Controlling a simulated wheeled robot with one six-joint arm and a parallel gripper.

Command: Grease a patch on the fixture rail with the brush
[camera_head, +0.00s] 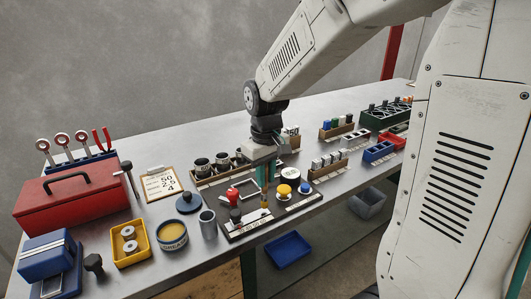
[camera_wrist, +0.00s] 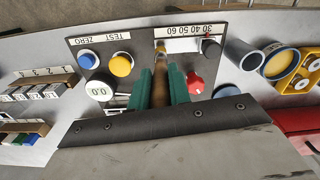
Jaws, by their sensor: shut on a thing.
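My gripper (camera_head: 263,178) is over the dark test panel (camera_head: 285,208) at the bench's front edge. Its green fingers, also in the wrist view (camera_wrist: 160,85), are shut on a slim brown handle, which I take for the brush (camera_wrist: 160,88). The brush points down; its tip is near the panel's scale, and I cannot tell whether it touches. A light bar beside the 30–60 scale (camera_wrist: 190,45) looks like the fixture rail; no grease patch can be made out on it. The open grease pot (camera_head: 172,236), with yellow grease, stands left of the panel.
A grey cup (camera_head: 208,225) stands between pot and panel. A blue lid (camera_head: 188,202) lies behind. The panel carries a red knob (camera_wrist: 195,83), a yellow button (camera_wrist: 121,64), a blue button (camera_wrist: 88,60) and a round dial (camera_wrist: 99,88). A yellow tray (camera_head: 131,243) is at left.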

